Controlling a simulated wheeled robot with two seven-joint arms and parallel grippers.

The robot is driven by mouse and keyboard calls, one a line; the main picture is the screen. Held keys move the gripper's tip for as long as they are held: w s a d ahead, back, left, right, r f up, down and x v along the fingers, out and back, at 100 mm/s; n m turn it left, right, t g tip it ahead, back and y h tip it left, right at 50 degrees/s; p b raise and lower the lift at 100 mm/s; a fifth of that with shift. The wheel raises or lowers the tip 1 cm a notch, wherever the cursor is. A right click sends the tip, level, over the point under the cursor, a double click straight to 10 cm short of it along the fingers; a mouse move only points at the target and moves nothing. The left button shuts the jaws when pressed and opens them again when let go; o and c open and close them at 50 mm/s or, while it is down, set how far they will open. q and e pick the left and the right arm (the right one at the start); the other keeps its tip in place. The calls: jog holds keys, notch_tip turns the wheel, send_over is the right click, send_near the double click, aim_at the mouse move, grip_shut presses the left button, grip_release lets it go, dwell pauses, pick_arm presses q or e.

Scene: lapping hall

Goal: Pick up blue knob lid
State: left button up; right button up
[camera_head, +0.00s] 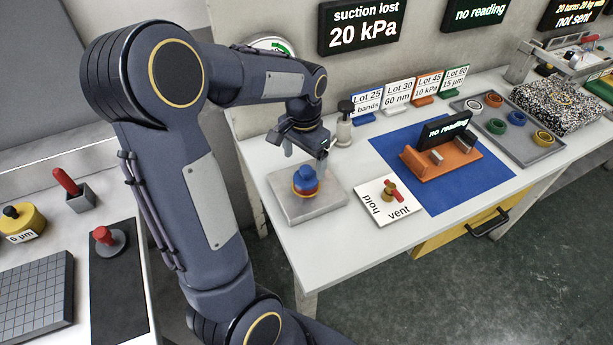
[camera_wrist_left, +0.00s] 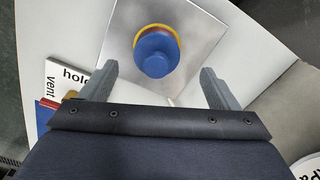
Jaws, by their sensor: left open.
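The blue knob lid (camera_head: 305,179) sits on top of a round piece with red and yellow bands, on a grey metal plate (camera_head: 327,207) at the left end of the white table. In the left wrist view the blue lid (camera_wrist_left: 156,54) shows from above with its knob and a yellow rim around it. My left gripper (camera_head: 305,163) is open just above the lid. In the left wrist view its two fingers (camera_wrist_left: 161,84) stand apart, one on each side below the lid, with nothing between them. My right gripper is not in view.
A hold/vent plate (camera_head: 388,213) with a red-handled valve lies right of the metal plate. A blue mat (camera_head: 465,188) carries an orange fixture (camera_head: 441,160). A black-topped grey piece (camera_head: 344,131) stands behind. Lot signs and a grey ring tray (camera_head: 541,153) are farther right.

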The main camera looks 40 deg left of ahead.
aim_at(306, 168)
pick_arm(q)
jog(key=f, duration=0.4)
jog(key=shift+w+d+f, duration=0.15)
jog(key=shift+d+f, duration=0.1)
jog(key=shift+f, duration=0.15)
jog(key=c, duration=1.2)
jog(key=shift+c, duration=0.2)
jog(key=shift+r, duration=0.2)
